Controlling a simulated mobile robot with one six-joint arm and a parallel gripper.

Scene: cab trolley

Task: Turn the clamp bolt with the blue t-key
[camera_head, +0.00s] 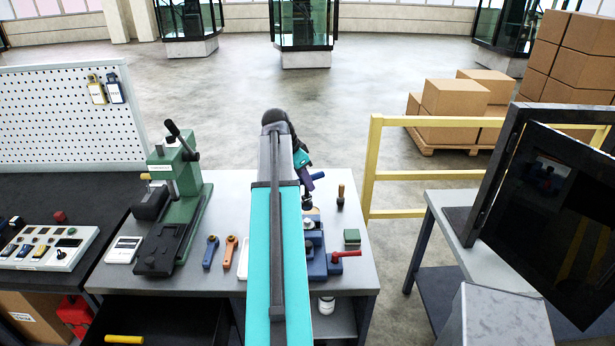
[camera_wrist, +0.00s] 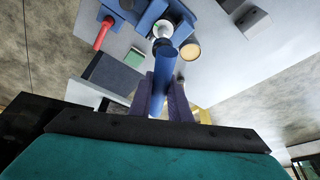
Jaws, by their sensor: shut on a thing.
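My gripper (camera_wrist: 164,98) is shut on a blue cylindrical piece, which looks like part of the blue T-key (camera_wrist: 162,82). In the wrist view its far end points at a pale round part (camera_wrist: 163,29) on the blue clamp fixture (camera_wrist: 149,14); I cannot tell whether they touch. In the head view the fixture (camera_head: 316,266) stands on the bench just right of my arm, with a red handle (camera_head: 347,254) on its right. My gripper (camera_head: 313,184) is above its back end, and my arm hides much of it and the key.
A blue tool (camera_head: 210,252) and an orange tool (camera_head: 229,252) lie left of my arm. A green press (camera_head: 178,205) stands further left. A green block (camera_head: 352,237) and a wooden-handled tool (camera_head: 340,196) stand at the right. A yellow rail (camera_head: 373,165) runs beyond the bench.

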